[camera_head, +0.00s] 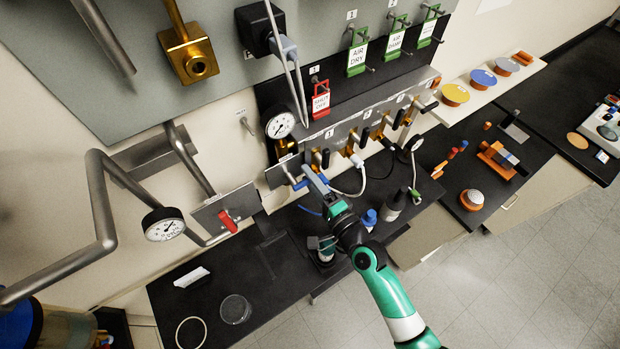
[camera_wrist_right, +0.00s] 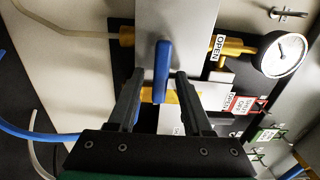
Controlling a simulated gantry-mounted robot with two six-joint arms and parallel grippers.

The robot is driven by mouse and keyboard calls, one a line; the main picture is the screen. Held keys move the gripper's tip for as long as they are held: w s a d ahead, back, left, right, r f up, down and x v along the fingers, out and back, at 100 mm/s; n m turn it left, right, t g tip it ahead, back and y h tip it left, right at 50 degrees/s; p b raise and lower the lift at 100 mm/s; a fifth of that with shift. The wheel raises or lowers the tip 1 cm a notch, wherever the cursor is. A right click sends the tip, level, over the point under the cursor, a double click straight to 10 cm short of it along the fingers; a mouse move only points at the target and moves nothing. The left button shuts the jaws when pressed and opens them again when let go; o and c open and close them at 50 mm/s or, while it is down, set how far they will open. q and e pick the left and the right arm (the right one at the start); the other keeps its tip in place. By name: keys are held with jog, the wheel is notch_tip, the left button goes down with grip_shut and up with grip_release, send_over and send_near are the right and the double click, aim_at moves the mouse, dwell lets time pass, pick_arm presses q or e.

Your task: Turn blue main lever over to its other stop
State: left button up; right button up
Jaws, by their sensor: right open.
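The blue main lever (camera_wrist_right: 161,68) is a flat blue handle on a grey plate in the right wrist view. Its long side runs up and down the picture, and its lower end appears between my right gripper's fingers (camera_wrist_right: 160,88). The fingers stand apart with gaps on both sides of the lever; whether its end is fully inside them in depth I cannot tell. In the head view the lever (camera_head: 300,185) shows small at the lower left of the valve panel, with my right gripper (camera_head: 310,181) right beside it, partly hiding it. My left gripper is not in view.
An OPEN label (camera_wrist_right: 217,47) and a pressure gauge (camera_wrist_right: 283,54) sit right of the lever. A red SHUT OFF tag (camera_head: 320,100) hangs above the panel. Bottles (camera_head: 395,203) stand on the black bench near my arm. A red-handled valve (camera_head: 228,221) is to the left.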

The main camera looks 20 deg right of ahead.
aim_at(302, 183)
grip_shut()
jog(key=shift+r, duration=0.1)
dwell(0.5)
jog(key=n, duration=0.2)
jog(key=r+n, duration=0.1)
jog(key=n, duration=0.1)
jog(key=shift+a+r+n, duration=0.15)
jog(key=shift+n, duration=0.15)
jog(key=n, duration=0.3)
jog(key=r+n, duration=0.1)
jog(key=shift+a+r, duration=0.1)
jog(key=shift+a, duration=0.3)
jog(key=n, duration=0.3)
jog(key=a+n, duration=0.1)
jog(key=n, duration=0.1)
jog(key=shift+s+a+r+b, duration=0.1)
jog(key=shift+s+r+b, duration=0.05)
jog(key=shift+r+b, duration=0.2)
jog(key=shift+s+a+r+n+b, duration=0.1)
jog(key=shift+a+n+b, duration=0.2)
jog(key=shift+n, duration=0.8)
jog(key=shift+a+r+n+b, duration=0.1)
jog(key=shift+a+n, duration=0.3)
jog(key=shift+n, duration=0.7)
